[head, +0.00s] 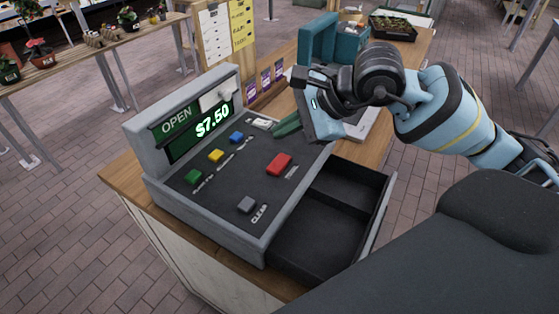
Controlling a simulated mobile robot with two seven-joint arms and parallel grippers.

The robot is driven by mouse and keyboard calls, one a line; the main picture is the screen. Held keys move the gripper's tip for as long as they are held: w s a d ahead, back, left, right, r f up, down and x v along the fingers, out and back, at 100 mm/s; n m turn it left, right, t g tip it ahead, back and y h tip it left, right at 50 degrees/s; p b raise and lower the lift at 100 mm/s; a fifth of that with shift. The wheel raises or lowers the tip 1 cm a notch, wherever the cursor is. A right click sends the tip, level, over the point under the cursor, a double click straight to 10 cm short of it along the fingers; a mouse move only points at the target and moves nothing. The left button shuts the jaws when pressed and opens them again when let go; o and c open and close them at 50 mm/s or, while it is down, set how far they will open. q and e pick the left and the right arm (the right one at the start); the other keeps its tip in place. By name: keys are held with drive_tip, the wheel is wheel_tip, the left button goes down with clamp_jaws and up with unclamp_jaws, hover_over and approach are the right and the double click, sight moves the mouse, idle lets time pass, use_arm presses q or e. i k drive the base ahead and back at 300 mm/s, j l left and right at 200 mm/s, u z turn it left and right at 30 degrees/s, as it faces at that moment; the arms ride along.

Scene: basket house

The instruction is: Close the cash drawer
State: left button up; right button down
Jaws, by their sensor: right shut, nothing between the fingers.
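The grey cash register (205,215) stands on a wooden counter, with a lit display (205,128) reading "OPEN" and "$7.50". Its cash drawer (322,240) is pulled out toward the lower right. The drawer shows dark, empty compartments, and part of it is hidden behind my dark body at the lower right. My right gripper (318,128) is shut and empty, above the counter beyond the drawer and near the register's far right corner. I cannot tell whether it touches anything. My left gripper is not in view.
Colored buttons, including a red one (279,164), sit on the register's top. A teal box (318,42) and small purple cards (265,80) stand farther back on the counter. A plant tray (393,27) is at the far end. Brick floor (75,225) lies open at left.

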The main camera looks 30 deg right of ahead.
sight(324, 235)
drive_tip(key=k+l, duration=0.35)
drive_tip(key=l, duration=0.15)
drive_tip(key=k+l, duration=0.4)
drive_tip(key=l, duration=0.1)
